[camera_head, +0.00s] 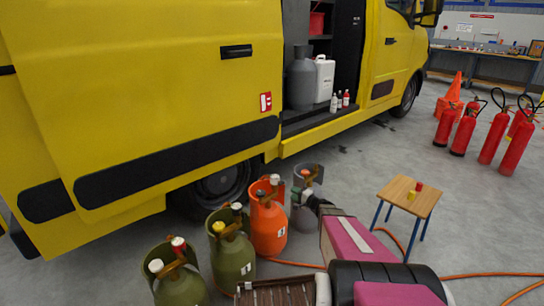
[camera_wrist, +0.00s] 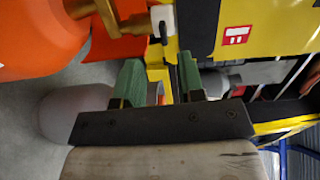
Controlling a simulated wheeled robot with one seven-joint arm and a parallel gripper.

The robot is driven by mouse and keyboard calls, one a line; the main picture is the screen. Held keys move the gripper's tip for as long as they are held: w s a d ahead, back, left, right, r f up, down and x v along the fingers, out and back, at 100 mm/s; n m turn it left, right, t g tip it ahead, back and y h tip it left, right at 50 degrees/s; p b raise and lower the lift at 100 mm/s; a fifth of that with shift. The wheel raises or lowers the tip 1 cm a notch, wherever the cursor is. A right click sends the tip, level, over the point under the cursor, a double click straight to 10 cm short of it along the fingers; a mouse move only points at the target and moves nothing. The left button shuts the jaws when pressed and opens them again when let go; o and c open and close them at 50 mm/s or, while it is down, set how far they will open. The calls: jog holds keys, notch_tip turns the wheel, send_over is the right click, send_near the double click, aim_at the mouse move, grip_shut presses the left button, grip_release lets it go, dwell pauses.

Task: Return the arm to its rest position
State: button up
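My gripper (camera_wrist: 159,66) is open in the wrist view, its two green finger pads apart. I see nothing clearly held between them. In the head view my gripper (camera_head: 311,205) is small and low beside the grey gas cylinder (camera_head: 310,177), partly covering it; I cannot tell if they touch. My magenta and black arm reaches forward from the bottom of the picture. The orange gas cylinder (camera_head: 268,228) stands just left of the grey one. In the wrist view, the orange cylinder (camera_wrist: 35,38) with its brass valve (camera_wrist: 108,22) fills the upper left.
Two green cylinders (camera_head: 233,255) stand left of the orange one. A yellow van (camera_head: 140,95) with an open side door is behind. A small wooden stool (camera_head: 409,196) stands right of my arm. Red extinguishers (camera_head: 490,138) and a cone (camera_head: 453,92) stand farther right. An orange hose (camera_head: 490,276) crosses the floor.

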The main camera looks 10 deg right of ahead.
jog(key=s+a+r+n+g+h, duration=0.1)
jog(key=s+a+r+n+g, duration=0.1)
jog(key=s+a+n+g, duration=0.9)
jog(key=s+d+r+g+h, duration=0.1)
jog(key=s+d+r+h, duration=0.1)
jog(key=s+h, duration=0.3)
jog(key=s+d+r+m+g+h, duration=0.1)
jog(key=s+h, duration=0.4)
jog(key=s, duration=0.6)
jog(key=shift+s+d+r+g, duration=0.25)
jog(key=shift+d+r, duration=0.55)
jog(key=shift+d, duration=0.45)
jog(key=shift+d, duration=0.1)
